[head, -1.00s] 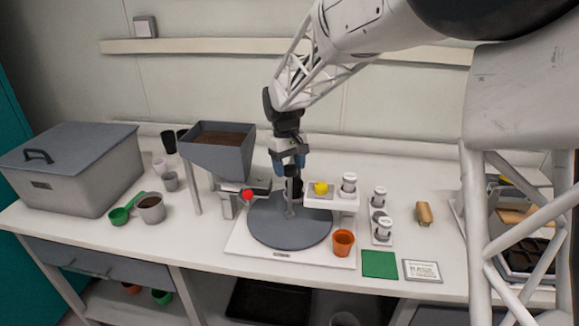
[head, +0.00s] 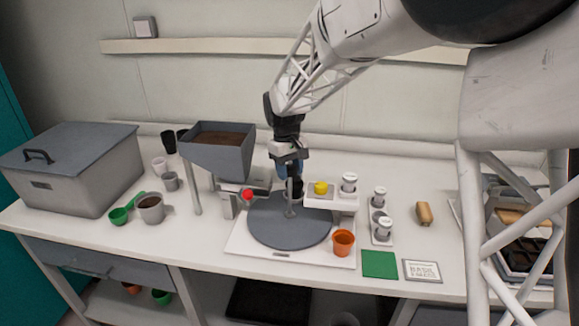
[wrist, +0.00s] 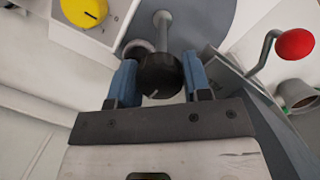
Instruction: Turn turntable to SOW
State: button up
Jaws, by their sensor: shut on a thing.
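The grey round turntable (head: 275,228) sits on a white base plate (head: 245,245) in the middle of the bench. My gripper (head: 292,183) is at the turntable's far side, pointing down. In the wrist view its blue fingers (wrist: 162,80) are shut on a black round knob (wrist: 158,74) with a pale mark on its face. A grey post (head: 290,207) stands at the turntable's centre and also shows in the wrist view (wrist: 163,22). Any SOW label is not readable in these views.
A soil hopper (head: 220,150) and red-ended crank (head: 248,195) stand left of the turntable. A white stand with a yellow knob (head: 320,188) is close on the right. An orange pot (head: 343,243) sits at the front right, beside a green mat (head: 380,264).

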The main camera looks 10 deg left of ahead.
jog(key=m, duration=0.4)
jog(key=shift+y, duration=0.3)
jog(key=shift+m, duration=0.9)
